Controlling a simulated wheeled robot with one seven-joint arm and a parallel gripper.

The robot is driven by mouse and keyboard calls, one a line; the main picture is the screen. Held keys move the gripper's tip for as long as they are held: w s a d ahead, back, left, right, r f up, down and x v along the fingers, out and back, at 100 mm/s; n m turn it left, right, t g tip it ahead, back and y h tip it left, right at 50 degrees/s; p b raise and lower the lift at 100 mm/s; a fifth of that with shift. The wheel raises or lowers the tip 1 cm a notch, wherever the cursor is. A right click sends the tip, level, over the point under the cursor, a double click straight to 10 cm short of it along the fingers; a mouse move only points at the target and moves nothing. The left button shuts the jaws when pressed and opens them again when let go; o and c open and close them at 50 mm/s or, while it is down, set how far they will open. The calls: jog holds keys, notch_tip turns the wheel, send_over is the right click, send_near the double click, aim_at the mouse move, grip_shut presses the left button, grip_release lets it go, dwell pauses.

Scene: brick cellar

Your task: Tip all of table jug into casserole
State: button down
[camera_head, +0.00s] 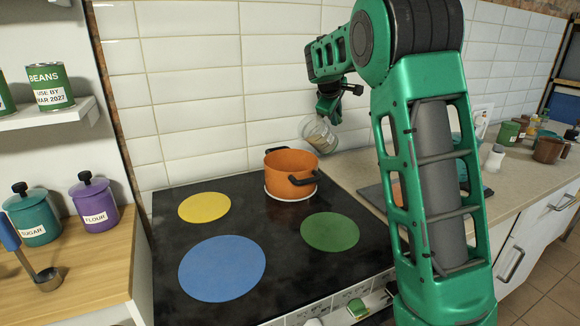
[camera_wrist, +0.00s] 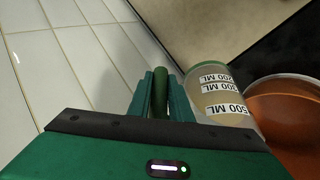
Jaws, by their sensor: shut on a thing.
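The table jug (camera_head: 319,134) is a clear vessel tilted toward the left, beside and above the casserole's right rim in the head view. In the wrist view the jug (camera_wrist: 212,98) shows volume labels and pale contents. My gripper (camera_head: 328,106) is shut on the jug's green handle (camera_wrist: 161,92). The casserole (camera_head: 290,172) is an orange pot with dark handles, standing open at the back right of the hob; it also shows at the right of the wrist view (camera_wrist: 285,108). I cannot see any stream between them, and the casserole's inside is mostly hidden.
The black hob (camera_head: 285,235) has yellow (camera_head: 204,207), blue (camera_head: 222,268) and green (camera_head: 330,232) zones, all bare. The tiled wall (camera_head: 200,85) is close behind. Sugar and flour jars (camera_head: 95,201) stand left; bottles and jars stand on the right counter.

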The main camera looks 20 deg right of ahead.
jog(key=shift+s+a+r+h, duration=0.1)
jog(key=shift+a+r+h, duration=0.25)
jog(key=shift+a+h, duration=0.25)
jog(key=shift+r+t+p, duration=0.1)
jog(key=shift+t+p, duration=0.2)
jog(key=shift+p, duration=0.05)
jog(key=shift+s+a+r+n+t+h+p, duration=0.15)
jog(key=shift+a+n+h+p, duration=0.05)
jog(key=shift+a+h, duration=0.25)
jog(key=shift+s+a+r+n+t+h+p, duration=0.1)
jog(key=shift+a+r+n+t+h+p, duration=0.15)
jog(key=shift+h, duration=0.3)
jog(key=shift+a, duration=0.1)
jog(key=shift+s+a+r+n+t+h+p, duration=0.15)
jog(key=shift+a+r+n+t+h+p, duration=0.15)
jog(key=shift+a+r+h+p, duration=0.45)
jog(key=shift+r, duration=0.1)
jog(key=shift+s+a+r+t+h+p, duration=0.15)
jog(key=shift+a+r+h+p, duration=0.1)
jog(key=shift+a, duration=0.35)
jog(key=shift+s+a+r+t+h+p, duration=0.1)
jog(key=shift+a+r+h+p, duration=0.15)
jog(key=shift+a, duration=0.3)
jog(key=shift+s+a+r+t+h+p, duration=0.15)
jog(key=shift+a+r+h, duration=0.1)
jog(key=shift+a, duration=0.35)
jog(key=shift+n, duration=0.25)
jog(key=shift+s+a+r+h, duration=0.1)
jog(key=shift+a+r+h, duration=0.1)
jog(key=shift+a+h, duration=0.1)
